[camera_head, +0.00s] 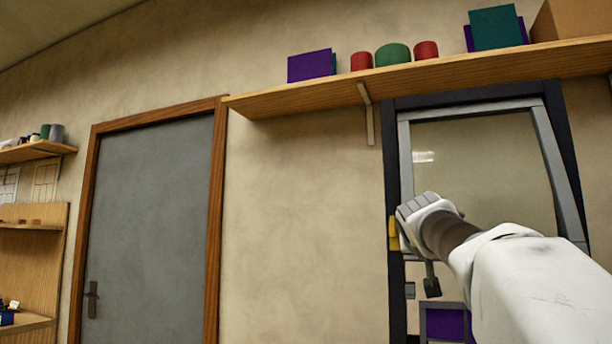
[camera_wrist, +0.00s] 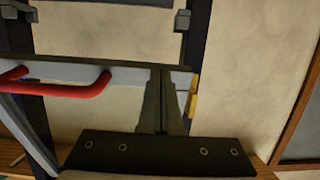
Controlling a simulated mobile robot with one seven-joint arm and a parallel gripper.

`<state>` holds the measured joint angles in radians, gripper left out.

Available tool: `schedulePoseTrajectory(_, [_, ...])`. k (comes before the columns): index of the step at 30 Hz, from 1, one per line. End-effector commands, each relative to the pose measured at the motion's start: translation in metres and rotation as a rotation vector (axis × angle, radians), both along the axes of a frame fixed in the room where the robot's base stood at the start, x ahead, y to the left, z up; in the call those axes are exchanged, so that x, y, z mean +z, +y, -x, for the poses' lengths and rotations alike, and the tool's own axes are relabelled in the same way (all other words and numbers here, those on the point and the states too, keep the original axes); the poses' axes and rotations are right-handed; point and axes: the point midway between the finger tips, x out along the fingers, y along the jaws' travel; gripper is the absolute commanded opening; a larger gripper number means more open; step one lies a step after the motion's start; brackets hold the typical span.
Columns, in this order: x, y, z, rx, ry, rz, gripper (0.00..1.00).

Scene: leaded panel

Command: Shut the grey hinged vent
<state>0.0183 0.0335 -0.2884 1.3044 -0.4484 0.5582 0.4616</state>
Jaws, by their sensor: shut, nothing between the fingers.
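The grey hinged vent (camera_head: 548,150) is a grey frame around a pane, set in a dark window frame (camera_head: 391,180). Its right side slants away from the dark frame, so it stands open. In the wrist view its grey bar (camera_wrist: 130,76) crosses the picture, with a red handle (camera_wrist: 70,91) at left. My gripper (camera_wrist: 164,74) is shut and empty. Its fingertips overlap the grey bar near its right end; I cannot tell whether they touch it. In the head view my white wrist and arm cover the vent's lower part and hide the fingertips.
A yellow piece (camera_head: 393,233) sits at the dark frame's left side, also in the wrist view (camera_wrist: 194,97). A wooden shelf (camera_head: 430,73) with boxes and cans juts out above. A purple pane (camera_head: 446,323) shows below. Bare wall separates the window from a grey door (camera_head: 150,220).

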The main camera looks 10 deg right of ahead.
Motion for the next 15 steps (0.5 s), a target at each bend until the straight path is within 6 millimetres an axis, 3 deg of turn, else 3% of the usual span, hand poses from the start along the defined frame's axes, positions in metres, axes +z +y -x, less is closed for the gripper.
schedulePoseTrajectory(1, [-0.014, -0.007, -0.010, -0.002, -0.021, 0.016, 0.00])
schedulePoseTrajectory(3, [-0.019, -0.015, -0.022, -0.004, -0.054, 0.036, 0.00])
schedulePoseTrajectory(15, [-0.028, -0.048, -0.079, -0.001, -0.206, 0.128, 0.00])
